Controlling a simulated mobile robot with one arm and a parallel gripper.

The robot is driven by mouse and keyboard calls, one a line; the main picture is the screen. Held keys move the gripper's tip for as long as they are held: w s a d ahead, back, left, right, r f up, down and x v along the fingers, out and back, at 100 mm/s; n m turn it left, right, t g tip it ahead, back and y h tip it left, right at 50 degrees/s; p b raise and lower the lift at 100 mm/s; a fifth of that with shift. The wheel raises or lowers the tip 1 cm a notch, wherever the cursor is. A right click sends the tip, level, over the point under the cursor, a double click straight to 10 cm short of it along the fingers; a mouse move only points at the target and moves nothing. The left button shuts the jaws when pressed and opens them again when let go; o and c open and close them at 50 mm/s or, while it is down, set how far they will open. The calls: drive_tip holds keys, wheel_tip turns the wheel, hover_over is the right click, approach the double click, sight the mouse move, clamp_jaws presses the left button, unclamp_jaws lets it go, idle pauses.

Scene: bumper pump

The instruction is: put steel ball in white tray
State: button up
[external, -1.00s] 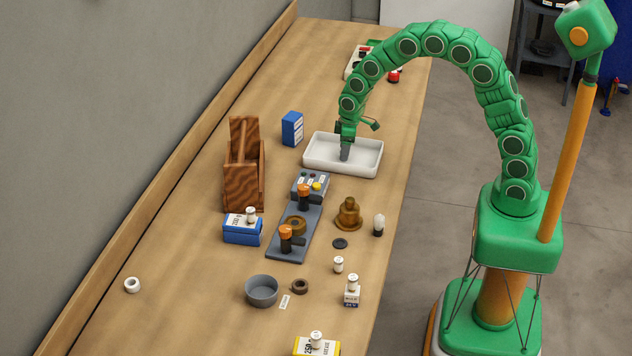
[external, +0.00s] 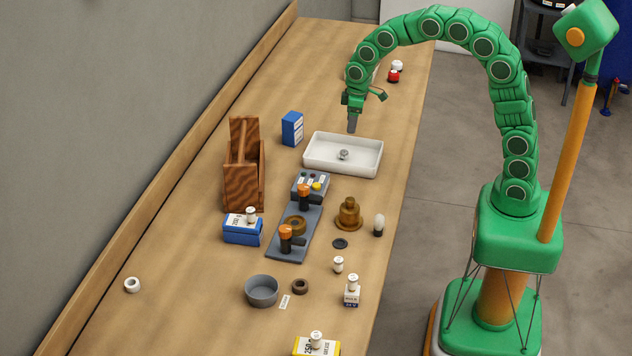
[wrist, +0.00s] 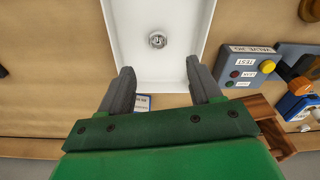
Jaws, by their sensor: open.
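The steel ball (external: 344,154) lies inside the white tray (external: 319,165), near the middle of its floor. In the wrist view the ball (wrist: 157,40) also shows on the bare floor of the white tray (wrist: 130,15). My gripper (external: 351,128) is above the tray's back edge, clear of the ball and the tray. In the wrist view my gripper (wrist: 160,84) has its two fingers wide apart with nothing between them.
A blue box (external: 292,129) stands left of the tray. A control box (external: 311,187) with buttons is just in front of it, with a wooden toolbox (external: 243,180) at left. A brass part (external: 348,214) stands nearer the front. The bench right of the tray is narrow.

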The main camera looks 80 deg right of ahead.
drive_tip(key=s+a+r+g, duration=0.1)
drive_tip(key=s+a+r, duration=0.1)
drive_tip(key=s, duration=1.1)
drive_tip(key=s+a+r+m+g, duration=0.1)
drive_tip(key=s+a, duration=0.3)
drive_tip(key=s, duration=1)
drive_tip(key=s+a+r+m+g, duration=0.1)
drive_tip(key=s+a+r, duration=0.2)
drive_tip(key=s, duration=1)
drive_tip(key=shift+s+a+r, duration=0.2)
drive_tip(key=shift+s+r, duration=0.15)
drive_tip(key=shift+r, duration=0.15)
